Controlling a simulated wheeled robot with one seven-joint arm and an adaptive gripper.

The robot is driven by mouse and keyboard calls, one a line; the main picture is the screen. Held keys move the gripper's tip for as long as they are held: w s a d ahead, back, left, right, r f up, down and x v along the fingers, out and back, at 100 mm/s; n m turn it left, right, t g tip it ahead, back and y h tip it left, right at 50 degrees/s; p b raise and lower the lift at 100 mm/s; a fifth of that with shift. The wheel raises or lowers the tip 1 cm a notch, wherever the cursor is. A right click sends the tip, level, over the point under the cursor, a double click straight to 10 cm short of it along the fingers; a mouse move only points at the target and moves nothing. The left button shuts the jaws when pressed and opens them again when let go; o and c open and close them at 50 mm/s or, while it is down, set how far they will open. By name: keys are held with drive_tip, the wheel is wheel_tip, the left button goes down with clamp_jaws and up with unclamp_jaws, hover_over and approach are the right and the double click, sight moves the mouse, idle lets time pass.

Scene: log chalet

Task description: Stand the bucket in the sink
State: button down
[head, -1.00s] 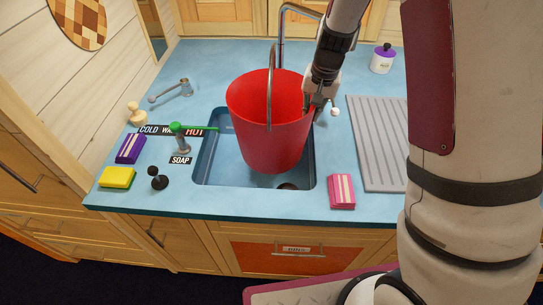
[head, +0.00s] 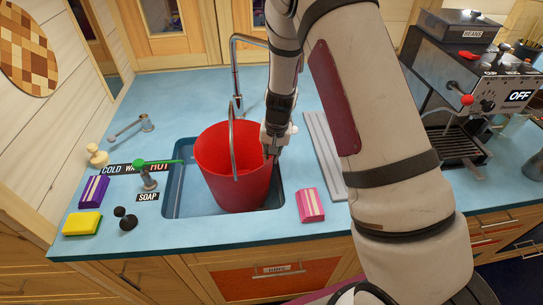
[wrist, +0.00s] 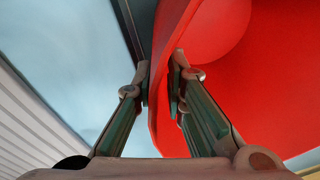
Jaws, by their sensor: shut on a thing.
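The red bucket (head: 236,180) is upright in the head view, over the right part of the sink (head: 184,195), and its lower part is within the basin's outline. Its grey handle (head: 232,140) stands up. My gripper (head: 270,154) is shut on the bucket's right rim. In the wrist view the two fingers (wrist: 160,88) pinch the red wall (wrist: 235,90) from both sides. The bucket's underside is hidden, so I cannot tell whether it touches the sink floor.
The tap (head: 238,70) rises behind the bucket. A pink sponge (head: 311,205) lies at the sink's front right, beside a ribbed drainer (head: 325,150). The soap pump (head: 149,177), a purple sponge (head: 94,191) and a yellow sponge (head: 83,223) are at left. A coffee machine (head: 460,90) stands at right.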

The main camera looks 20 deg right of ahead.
drive_tip(key=c, duration=2.1)
unclamp_jaws()
drive_tip(key=shift+f, duration=0.15)
drive_tip(key=o, duration=0.5)
drive_tip(key=shift+c, duration=0.2)
drive_tip(key=s+r+n+t, duration=0.1)
drive_tip(key=s+r, duration=0.3)
drive_tip(key=r, duration=0.5)
drive_tip(key=s+r+y+b, duration=0.1)
drive_tip(key=s+r, duration=0.3)
drive_tip(key=r, duration=0.5)
drive_tip(key=s+r+n+t, duration=0.1)
drive_tip(key=s+r, duration=0.3)
drive_tip(key=r, duration=0.6)
drive_tip(key=s+r+n+t, duration=0.1)
drive_tip(key=s+r, duration=0.2)
drive_tip(key=s, duration=0.5)
drive_tip(key=s+r+n+t+h, duration=0.1)
drive_tip(key=s+r, duration=0.2)
drive_tip(key=s, duration=0.5)
drive_tip(key=shift+n+h, duration=0.3)
drive_tip(key=shift+n, duration=0.1)
